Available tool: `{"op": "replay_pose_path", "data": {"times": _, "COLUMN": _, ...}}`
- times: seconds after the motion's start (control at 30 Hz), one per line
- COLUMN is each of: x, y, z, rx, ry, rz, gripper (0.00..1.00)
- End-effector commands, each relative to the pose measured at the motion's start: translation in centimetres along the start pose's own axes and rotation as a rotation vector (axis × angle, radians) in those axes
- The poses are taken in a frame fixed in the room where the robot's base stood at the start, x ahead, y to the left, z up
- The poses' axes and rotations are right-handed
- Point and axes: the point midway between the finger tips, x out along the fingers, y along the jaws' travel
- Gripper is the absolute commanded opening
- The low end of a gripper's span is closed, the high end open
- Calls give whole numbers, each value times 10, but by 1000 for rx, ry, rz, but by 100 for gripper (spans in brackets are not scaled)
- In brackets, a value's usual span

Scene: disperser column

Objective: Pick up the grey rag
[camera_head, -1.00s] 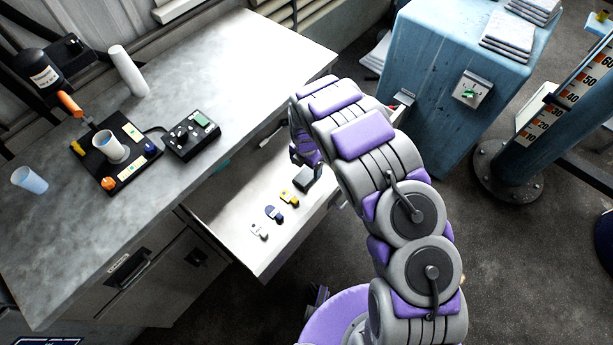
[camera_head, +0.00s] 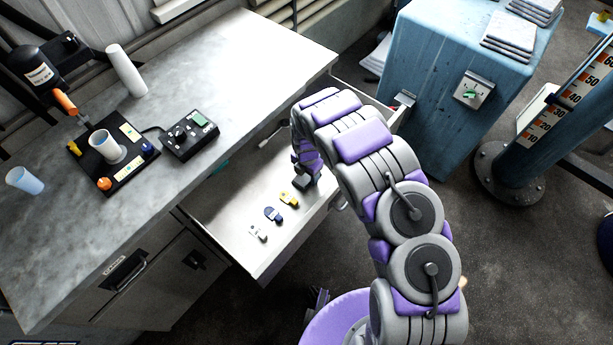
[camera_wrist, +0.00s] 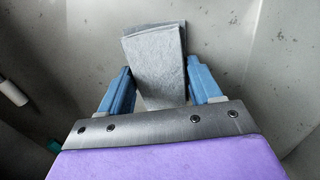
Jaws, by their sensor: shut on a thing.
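The grey rag (camera_wrist: 155,52) is a folded, flat-looking piece of cloth between the two blue fingers of my gripper (camera_wrist: 160,78) in the wrist view. My gripper is shut on it, and the rag's far end sticks out past the fingertips. In the head view my gripper (camera_head: 304,176) is low in the open drawer (camera_head: 228,212), near its right side, just beyond the yellow item. The rag is small and dark there, partly hidden by my arm. I cannot tell whether it still touches the drawer floor.
A yellow item (camera_head: 289,199), a dark blue item (camera_head: 273,214) and a white item (camera_head: 258,232) lie in the drawer's front part. The worktop (camera_head: 230,75) above holds a control box (camera_head: 190,135) and a cup. A blue cabinet (camera_head: 440,95) stands at right.

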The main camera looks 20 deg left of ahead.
Motion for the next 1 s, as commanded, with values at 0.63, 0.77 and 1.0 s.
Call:
{"op": "replay_pose_path", "data": {"times": 0.63, "x": -11, "y": 0, "z": 0, "rx": 0, "ry": -2, "rz": 1, "gripper": 33}}
{"op": "replay_pose_path", "data": {"times": 0.77, "x": -31, "y": 1, "z": 1, "rx": 1, "ry": -3, "rz": 3, "gripper": 33}}
{"op": "replay_pose_path", "data": {"times": 1.0, "x": -77, "y": 0, "z": 0, "rx": 1, "ry": -2, "rz": 0, "gripper": 33}}
